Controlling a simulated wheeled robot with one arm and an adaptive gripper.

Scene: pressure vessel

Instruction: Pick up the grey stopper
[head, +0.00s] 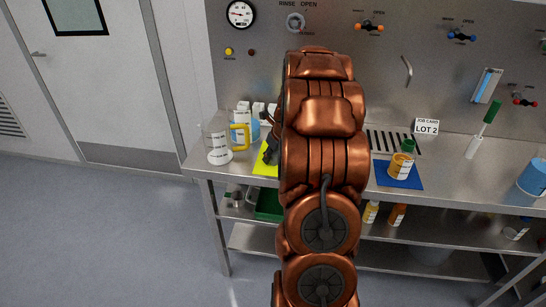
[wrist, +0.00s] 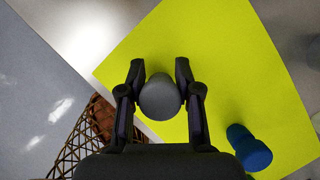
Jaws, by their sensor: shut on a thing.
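The grey stopper (wrist: 160,98) is a rounded grey piece between the two fingers of my gripper (wrist: 160,72) in the wrist view. The fingers are shut on its left and right sides. Below it is a bright yellow mat (wrist: 215,50); whether the stopper touches the mat, I cannot tell. In the head view my gripper (head: 268,151) is a dark shape over the yellow mat (head: 264,169), partly behind my copper arm. The stopper cannot be made out there.
A blue stopper-like piece (wrist: 250,148) is right of my gripper on the mat. A jug with a yellow handle (head: 218,145) stands left on the steel bench (head: 340,183).

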